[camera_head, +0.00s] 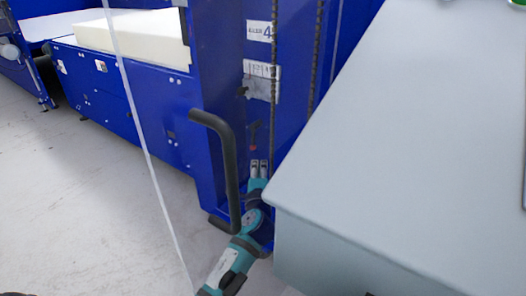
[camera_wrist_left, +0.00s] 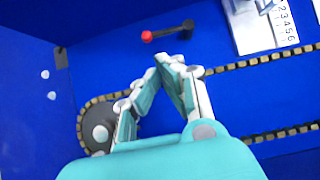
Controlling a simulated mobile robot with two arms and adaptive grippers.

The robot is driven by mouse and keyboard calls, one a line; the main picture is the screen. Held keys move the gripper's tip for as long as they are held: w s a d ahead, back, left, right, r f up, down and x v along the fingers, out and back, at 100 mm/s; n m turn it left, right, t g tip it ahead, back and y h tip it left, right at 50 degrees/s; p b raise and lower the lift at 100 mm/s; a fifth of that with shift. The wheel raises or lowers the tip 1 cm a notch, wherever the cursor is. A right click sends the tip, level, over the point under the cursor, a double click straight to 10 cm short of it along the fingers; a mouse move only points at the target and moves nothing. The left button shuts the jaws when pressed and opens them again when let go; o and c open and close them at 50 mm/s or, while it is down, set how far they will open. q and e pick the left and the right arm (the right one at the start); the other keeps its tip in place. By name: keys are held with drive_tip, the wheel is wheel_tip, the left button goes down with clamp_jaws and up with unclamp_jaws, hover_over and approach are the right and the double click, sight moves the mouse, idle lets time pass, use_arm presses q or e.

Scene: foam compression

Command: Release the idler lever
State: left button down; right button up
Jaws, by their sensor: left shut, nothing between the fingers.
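The idler lever (camera_wrist_left: 168,32) is a short dark bar with a red knob at its left end and a dark pivot at its right end, in the upper middle of the left wrist view. It also shows small on the blue machine in the head view (camera_head: 253,136), with its red knob at the bottom. My left gripper (camera_head: 259,168) is just below the lever in the head view. In the left wrist view the gripper (camera_wrist_left: 170,62) has its fingertips together, empty, and apart from the lever. My right gripper is not in view.
A black handle (camera_head: 229,165) stands left of my left gripper. A large grey box-like surface (camera_head: 410,140) fills the right side. A chain (camera_wrist_left: 265,60) runs round a dark wheel (camera_wrist_left: 97,130) near the gripper. A pale foam block (camera_head: 130,33) lies on the machine. Floor (camera_head: 80,200) is clear at left.

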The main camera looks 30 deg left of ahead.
use_arm(q)
drive_tip(key=b+x, duration=0.2)
drive_tip(key=x, duration=0.8)
drive_tip(key=shift+f, duration=0.15)
